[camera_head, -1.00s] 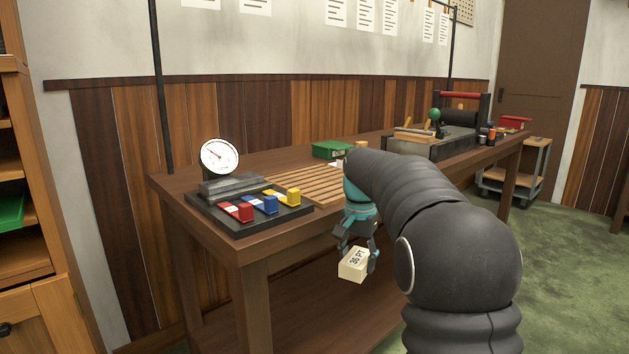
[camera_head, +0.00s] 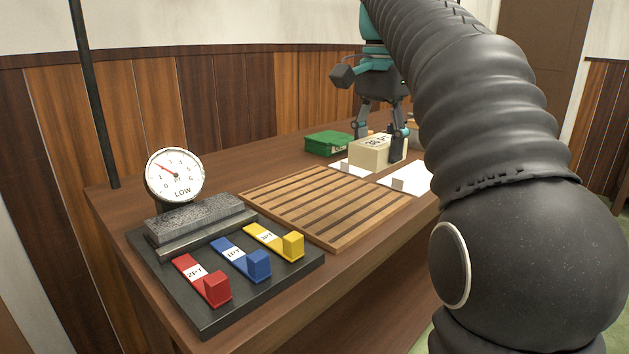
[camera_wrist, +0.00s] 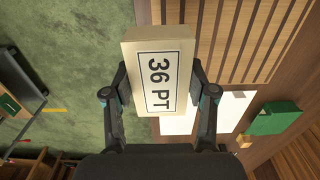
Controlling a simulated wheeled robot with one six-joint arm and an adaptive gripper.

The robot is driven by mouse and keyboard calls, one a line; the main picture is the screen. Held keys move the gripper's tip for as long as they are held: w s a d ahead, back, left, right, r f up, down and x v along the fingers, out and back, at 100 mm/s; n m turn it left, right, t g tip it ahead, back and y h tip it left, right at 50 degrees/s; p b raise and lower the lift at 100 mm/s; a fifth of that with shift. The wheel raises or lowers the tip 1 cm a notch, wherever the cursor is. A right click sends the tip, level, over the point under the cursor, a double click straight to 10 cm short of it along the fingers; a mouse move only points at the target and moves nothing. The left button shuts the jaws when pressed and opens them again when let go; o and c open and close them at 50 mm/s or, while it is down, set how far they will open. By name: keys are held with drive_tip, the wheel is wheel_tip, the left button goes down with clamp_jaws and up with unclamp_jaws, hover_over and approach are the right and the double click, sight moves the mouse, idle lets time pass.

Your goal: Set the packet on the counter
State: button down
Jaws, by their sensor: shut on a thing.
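The packet is a cream block labelled "36 PT" (camera_head: 376,153); it also fills the upper middle of the wrist view (camera_wrist: 160,70). My gripper (camera_head: 382,133) is shut on it, with one finger on each side; the fingers also show in the wrist view (camera_wrist: 159,84). The counter is a long brown wooden bench (camera_head: 262,160). In the head view the packet appears at the white cards (camera_head: 410,178), beyond the slatted rack. In the wrist view it overlaps the green floor and the counter's front edge. I cannot tell how high above the counter it is.
A dial gauge (camera_head: 175,176) stands behind a black base with red, blue and yellow keys (camera_head: 257,262). Bare wood shows behind the rack.

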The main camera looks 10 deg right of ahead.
drive_tip(key=shift+w+a+r, duration=0.1)
drive_tip(key=shift+w+r, duration=0.05)
drive_tip(key=shift+w, duration=0.2)
hover_over(325, 196)
wheel_tip(325, 196, down, 7)
drive_tip(key=shift+w+r, duration=0.1)
drive_tip(key=shift+f+b, duration=0.6)
drive_tip(key=shift+f, duration=1.45)
drive_tip(key=shift+c, duration=1.7)
unclamp_jaws()
drive_tip(key=shift+f, duration=0.1)
